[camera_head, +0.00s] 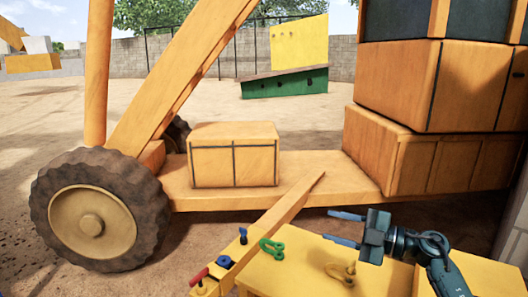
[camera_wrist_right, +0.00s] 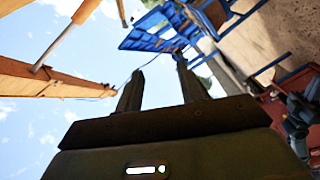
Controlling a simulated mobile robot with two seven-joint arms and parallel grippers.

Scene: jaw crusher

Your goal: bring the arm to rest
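My right gripper (camera_head: 344,228) is at the lower right of the head view, with its two fingers pointing left above a yellow surface (camera_head: 290,272). The fingers are apart with nothing between them. In the right wrist view the same gripper (camera_wrist_right: 160,88) shows two separated dark fingers with open sky between them, so the camera looks upward. My right arm comes in from the lower right corner of the head view. My left gripper is not in view.
An orange beam (camera_head: 290,205) carries a red-handled part (camera_head: 199,277), a blue ring (camera_head: 224,262) and a blue lever (camera_head: 243,236). A green shackle (camera_head: 271,248) is beside it; a yellow shackle (camera_head: 341,273) lies below my gripper. An orange wheeled machine (camera_head: 310,180) stands behind.

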